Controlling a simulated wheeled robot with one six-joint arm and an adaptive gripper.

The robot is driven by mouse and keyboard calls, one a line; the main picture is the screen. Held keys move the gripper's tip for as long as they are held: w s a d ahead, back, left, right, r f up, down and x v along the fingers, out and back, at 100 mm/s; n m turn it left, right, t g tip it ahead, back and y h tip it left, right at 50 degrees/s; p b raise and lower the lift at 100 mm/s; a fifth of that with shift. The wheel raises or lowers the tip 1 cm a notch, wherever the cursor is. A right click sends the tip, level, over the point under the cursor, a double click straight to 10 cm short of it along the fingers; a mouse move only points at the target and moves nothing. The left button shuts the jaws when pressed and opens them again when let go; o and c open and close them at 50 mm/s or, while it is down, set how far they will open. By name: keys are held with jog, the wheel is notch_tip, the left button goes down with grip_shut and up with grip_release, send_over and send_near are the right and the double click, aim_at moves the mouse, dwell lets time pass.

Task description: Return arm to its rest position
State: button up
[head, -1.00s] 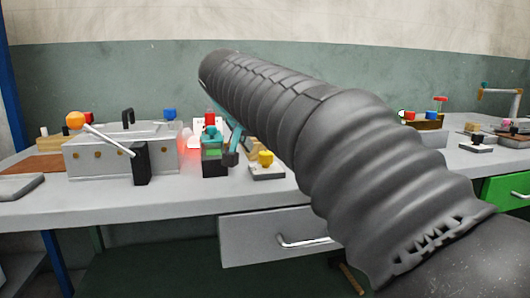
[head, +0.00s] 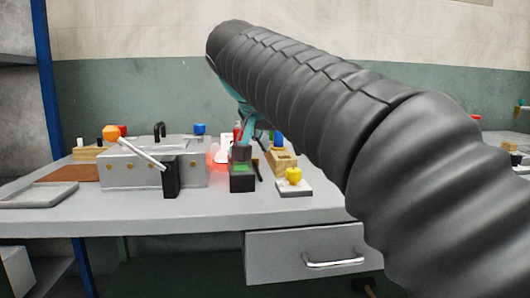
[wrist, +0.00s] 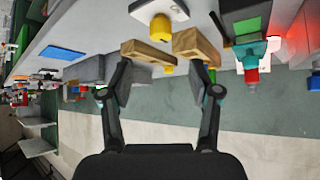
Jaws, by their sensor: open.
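My arm crosses the head view from lower right to upper centre. My gripper is mostly hidden there behind the arm's dark ribbed sleeve; teal parts show below its far end, above the bench. In the wrist view my gripper (wrist: 162,78) has its two black fingers spread apart, with nothing seen held between them. That view looks upside down over the bench. Two wooden pieces (wrist: 148,52) show just beyond the fingertips; I cannot tell whether they touch them. A yellow knob (wrist: 161,27) on a pale plate lies past them.
The grey bench (head: 120,222) carries a metal box (head: 135,172) with a lever, a black block with a green top (head: 242,180), a yellow-knobbed plate (head: 294,189) and a wooden block (head: 281,163). A red glow is beside the box. A drawer (head: 300,258) is below. Air above the bench's left is clear.

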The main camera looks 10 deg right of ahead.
jog(key=s+d+f+n+y, duration=0.1)
jog(key=s+f+n, duration=0.1)
jog(key=s+f, duration=0.5)
jog(key=s+d+f+n+g+y, duration=0.1)
jog(key=s+d+f+n+y, duration=0.1)
jog(key=s+f, duration=0.6)
jog(key=s+d+f+n+y, duration=0.1)
jog(key=s+f, duration=0.7)
jog(key=f, duration=0.8)
jog(key=shift+s+d+f+n+g+y, duration=0.2)
jog(key=shift+f+n+g+y, duration=0.25)
jog(key=shift+n, duration=0.45)
